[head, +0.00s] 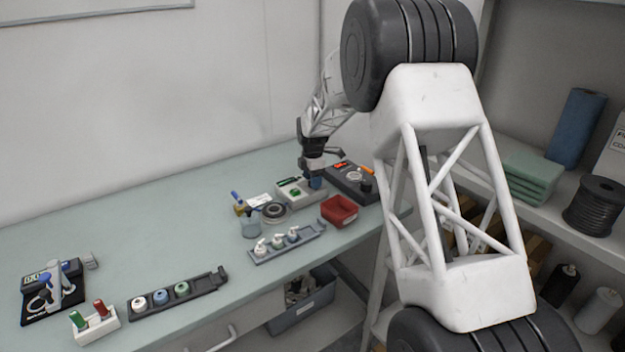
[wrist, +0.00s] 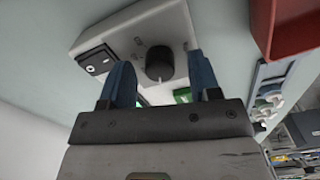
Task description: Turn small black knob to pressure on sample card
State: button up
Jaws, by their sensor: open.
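A white box (wrist: 125,35) with a small black knob (wrist: 159,63) on its face fills the upper middle of the wrist view. Small marks sit around the knob, too blurred to read. My gripper (wrist: 162,74) is open, its two blue fingers on either side of the knob with gaps showing; I cannot tell whether they touch it. In the head view the white box (head: 290,186) stands on the bench, my gripper (head: 315,182) at its right end, hiding the knob. A small white card (head: 259,200) lies left of the box; its print is unreadable and I cannot tell if it is the sample card.
A black rocker switch (wrist: 98,58) is on the box. A red bin (head: 338,210) and a black device (head: 350,180) stand close by. A cup (head: 250,226), a tape roll (head: 274,212) and a rack of bottles (head: 285,243) are in front.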

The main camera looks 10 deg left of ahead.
jog(key=shift+f, duration=0.15)
jog(key=c, duration=0.9)
